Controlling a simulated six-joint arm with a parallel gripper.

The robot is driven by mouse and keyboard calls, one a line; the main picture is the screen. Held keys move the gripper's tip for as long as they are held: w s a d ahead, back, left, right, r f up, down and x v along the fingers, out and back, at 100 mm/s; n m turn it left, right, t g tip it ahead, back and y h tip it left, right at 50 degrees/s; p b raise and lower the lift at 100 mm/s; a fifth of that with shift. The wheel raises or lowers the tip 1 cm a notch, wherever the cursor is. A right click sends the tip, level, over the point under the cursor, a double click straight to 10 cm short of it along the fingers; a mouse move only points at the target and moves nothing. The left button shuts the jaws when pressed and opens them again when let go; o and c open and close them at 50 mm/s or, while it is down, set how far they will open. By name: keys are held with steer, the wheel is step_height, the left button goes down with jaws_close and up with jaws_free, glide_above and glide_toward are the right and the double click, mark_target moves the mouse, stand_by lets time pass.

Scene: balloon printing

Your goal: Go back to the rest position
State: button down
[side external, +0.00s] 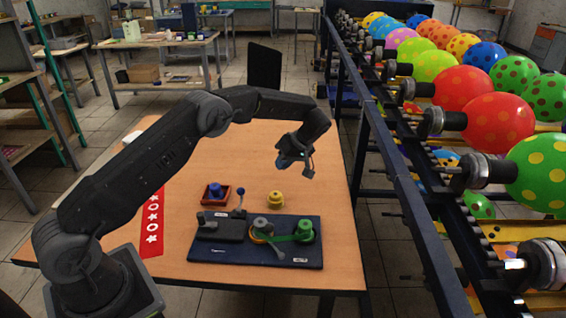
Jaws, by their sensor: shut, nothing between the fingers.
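My gripper (294,166) hangs above the right half of the wooden table (240,147), with its fingers shut and nothing in them. It is clear of the tabletop objects. My dark arm arches over from the lower left of the side external view. Below the gripper stands a yellow knobbed piece (275,200).
A red strip (153,222) with white stars lies at the left. A dark rail frame (372,130) with a rack of spotted balloons (497,123) stands right of the table. The table's back middle is clear.

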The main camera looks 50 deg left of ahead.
steer(key=shift+r, duration=0.1)
steer(key=s+d+r+m+t+h, duration=0.2)
steer(key=s+d+r+m, duration=0.3)
steer(key=r, duration=0.5)
steer(key=s+d+r+m+t+h, duration=0.1)
steer(key=s+d+r+m+t, duration=0.2)
steer(key=s+r, duration=0.6)
steer(key=s+d+r+m+t+h, duration=0.1)
steer(key=s+d+m+t, duration=0.1)
steer(key=s, duration=0.8)
steer(key=s+d+m+t+h, duration=0.1)
steer(key=s+d+m, duration=0.3)
steer(key=s, duration=0.6)
steer(key=shift+r+m+t+h, duration=0.4)
steer(key=shift+m+t, duration=0.3)
steer(key=shift+m, duration=0.1)
